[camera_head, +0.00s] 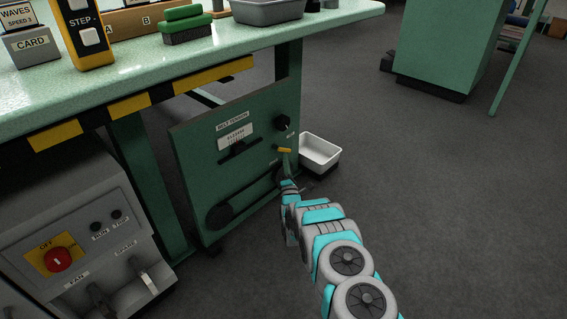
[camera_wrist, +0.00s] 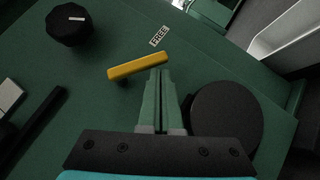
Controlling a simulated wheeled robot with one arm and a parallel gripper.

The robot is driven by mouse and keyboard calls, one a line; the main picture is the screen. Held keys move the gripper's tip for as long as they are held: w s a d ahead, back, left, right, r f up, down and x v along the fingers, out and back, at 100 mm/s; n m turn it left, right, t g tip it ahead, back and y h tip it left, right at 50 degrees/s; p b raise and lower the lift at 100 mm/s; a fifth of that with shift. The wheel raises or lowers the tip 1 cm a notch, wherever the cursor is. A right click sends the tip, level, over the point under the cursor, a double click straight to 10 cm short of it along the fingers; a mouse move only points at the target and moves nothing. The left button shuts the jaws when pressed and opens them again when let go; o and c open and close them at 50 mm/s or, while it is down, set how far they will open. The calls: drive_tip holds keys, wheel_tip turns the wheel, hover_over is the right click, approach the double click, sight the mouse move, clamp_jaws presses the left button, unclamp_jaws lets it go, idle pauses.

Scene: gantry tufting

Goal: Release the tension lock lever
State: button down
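The tension lock lever is a short yellow bar (camera_head: 284,150) on the right part of the green belt tension panel (camera_head: 190,160). In the wrist view the yellow lever (camera_wrist: 136,67) lies slightly tilted, its right end higher, below a white "FREE" label (camera_wrist: 159,36). My gripper (camera_head: 286,169) is just below the lever in the head view. In the wrist view my gripper's fingers (camera_wrist: 158,76) are pressed together, with nothing seen between them. Their tips are at the lower edge of the lever's right half. I cannot tell whether they touch it.
A black knob (camera_head: 283,123) sits above the lever. A round black part (camera_wrist: 227,118) sticks out right of my fingers. A scale with a dark slot (camera_head: 238,148) is left of the lever. A white bin (camera_head: 320,152) stands right of the panel. The tabletop (camera_head: 130,62) overhangs the panel.

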sight(290, 151)
drive_tip(key=shift+w+d+r+p, duration=0.7)
drive_tip(key=shift+w+d+r, duration=0.15)
drive_tip(key=shift+w, duration=0.1)
drive_tip(key=shift+w+r, duration=0.1)
drive_tip(key=shift+w, duration=0.05)
idle(0.5)
